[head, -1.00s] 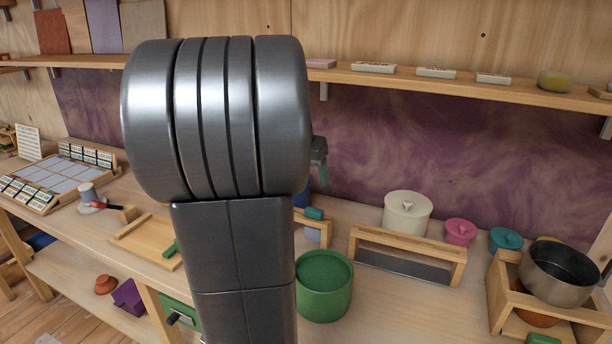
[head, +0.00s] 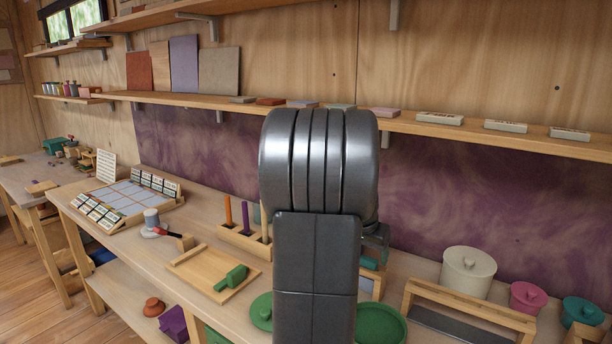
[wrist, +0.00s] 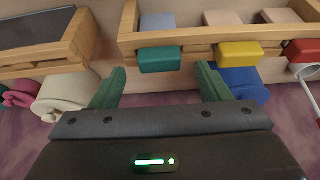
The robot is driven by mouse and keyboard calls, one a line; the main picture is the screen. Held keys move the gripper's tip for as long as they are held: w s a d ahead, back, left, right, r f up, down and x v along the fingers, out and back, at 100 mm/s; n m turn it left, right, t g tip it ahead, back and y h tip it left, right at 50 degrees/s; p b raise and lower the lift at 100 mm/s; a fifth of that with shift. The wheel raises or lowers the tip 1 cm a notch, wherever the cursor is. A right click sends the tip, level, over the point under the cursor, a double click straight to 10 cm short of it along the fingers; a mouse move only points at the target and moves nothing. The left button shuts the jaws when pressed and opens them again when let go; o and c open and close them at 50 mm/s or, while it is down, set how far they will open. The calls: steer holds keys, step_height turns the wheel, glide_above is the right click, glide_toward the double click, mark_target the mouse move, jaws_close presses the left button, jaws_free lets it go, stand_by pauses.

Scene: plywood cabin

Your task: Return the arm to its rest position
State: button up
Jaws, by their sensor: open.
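My gripper (wrist: 160,90) shows in the wrist view with its two green fingers spread apart and nothing between them. Beyond the fingertips is a wooden rack (wrist: 190,40) with green (wrist: 159,60), yellow (wrist: 240,54) and red (wrist: 302,52) blocks along its edge. In the head view my arm stands upright in the middle, bent at the top, and hides part of the bench behind it. The gripper's fingers are mostly hidden behind the arm there.
A shelf (head: 455,127) with small boxes runs along the wall behind my arm.

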steer(key=shift+x, duration=0.9)
steer(key=shift+r+p, duration=0.3)
steer(key=shift+r, duration=0.15)
